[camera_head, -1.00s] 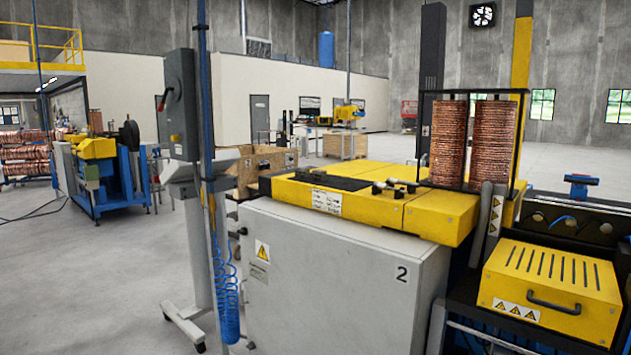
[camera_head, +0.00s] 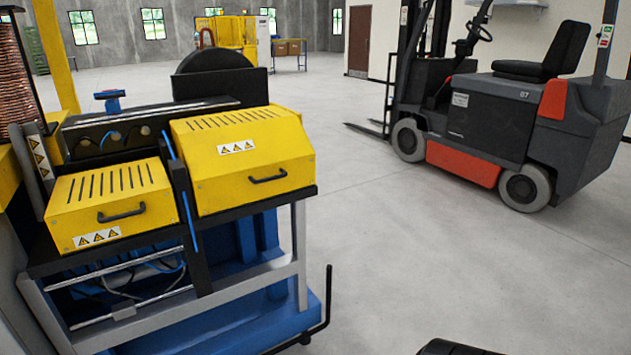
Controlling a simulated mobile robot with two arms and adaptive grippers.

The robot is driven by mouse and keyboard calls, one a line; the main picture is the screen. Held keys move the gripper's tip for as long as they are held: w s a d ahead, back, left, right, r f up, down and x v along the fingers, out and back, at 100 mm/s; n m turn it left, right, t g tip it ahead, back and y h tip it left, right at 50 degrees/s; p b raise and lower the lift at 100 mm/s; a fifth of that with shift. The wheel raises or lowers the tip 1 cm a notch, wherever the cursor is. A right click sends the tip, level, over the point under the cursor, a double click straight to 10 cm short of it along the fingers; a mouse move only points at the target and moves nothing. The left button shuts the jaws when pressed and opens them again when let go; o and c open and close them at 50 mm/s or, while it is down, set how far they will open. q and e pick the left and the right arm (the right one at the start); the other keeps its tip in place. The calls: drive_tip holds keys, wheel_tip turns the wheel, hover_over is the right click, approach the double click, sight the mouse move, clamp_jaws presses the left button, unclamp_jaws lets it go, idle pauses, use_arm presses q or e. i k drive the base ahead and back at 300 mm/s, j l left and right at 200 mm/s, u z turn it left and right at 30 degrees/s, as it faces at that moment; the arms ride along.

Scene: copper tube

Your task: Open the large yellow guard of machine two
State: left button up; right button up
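The large yellow guard (camera_head: 242,150) of the machine is down and closed. It has a slotted top, a warning label and a black handle (camera_head: 268,176) low on its front. A smaller yellow guard (camera_head: 110,205) with its own black handle (camera_head: 121,213) sits to its left, also closed. A black upright post with a blue line stands between the two guards. Neither of my grippers shows. A dark piece at the bottom edge cannot be made out clearly.
The guards sit on a grey frame (camera_head: 302,255) over a blue base (camera_head: 215,330). A black bent bar (camera_head: 327,300) sticks up at the base's right corner. A forklift (camera_head: 500,110) stands at the right rear. Open concrete floor (camera_head: 400,250) lies between it and the machine.

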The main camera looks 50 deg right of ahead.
sight(235, 159)
drive_tip(key=z, duration=1.4)
